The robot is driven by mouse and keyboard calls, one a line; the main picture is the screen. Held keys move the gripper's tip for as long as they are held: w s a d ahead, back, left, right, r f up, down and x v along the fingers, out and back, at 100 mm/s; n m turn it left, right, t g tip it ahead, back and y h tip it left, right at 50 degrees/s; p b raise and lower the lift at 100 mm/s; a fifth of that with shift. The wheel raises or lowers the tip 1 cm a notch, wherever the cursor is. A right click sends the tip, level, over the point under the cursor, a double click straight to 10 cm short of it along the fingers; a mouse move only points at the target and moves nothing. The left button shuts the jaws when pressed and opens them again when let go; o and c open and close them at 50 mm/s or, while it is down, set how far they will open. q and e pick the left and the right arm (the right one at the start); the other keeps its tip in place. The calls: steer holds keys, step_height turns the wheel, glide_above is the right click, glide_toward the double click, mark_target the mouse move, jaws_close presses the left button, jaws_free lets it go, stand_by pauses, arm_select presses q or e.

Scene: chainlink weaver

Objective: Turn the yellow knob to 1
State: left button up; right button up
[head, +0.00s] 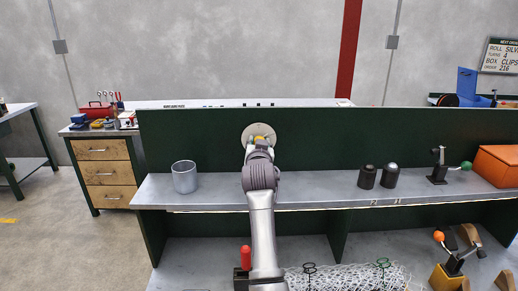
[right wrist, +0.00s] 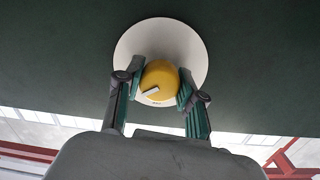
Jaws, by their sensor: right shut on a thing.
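The yellow knob (right wrist: 159,82) sits at the centre of a round pale dial plate (right wrist: 185,42) on the dark green panel. In the right wrist view a white pointer mark on the knob slants toward the lower left. My right gripper (right wrist: 159,84) is shut on the knob, with one finger on each side. In the head view the dial plate (head: 249,131) shows behind my right gripper (head: 259,143), and only a little of the knob (head: 260,138) is visible. The dial's numbers cannot be read. My left gripper is in neither view.
A grey metal cup (head: 184,177) stands on the shelf (head: 222,190) left of my arm. Two dark cylinders (head: 367,177) (head: 390,176), a green-knobbed lever (head: 440,168) and an orange box (head: 497,166) are to the right. White mesh (head: 345,277) lies on the lower bench.

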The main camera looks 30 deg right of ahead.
mark_target(258, 109)
steer(key=shift+m, duration=1.3)
steer(key=shift+m+b, duration=0.3)
steer(key=o, duration=1.2)
steer(key=shift+c, duration=0.2)
step_height(258, 109, up, 10)
steer(key=shift+r, duration=0.1)
steer(key=shift+f, duration=0.2)
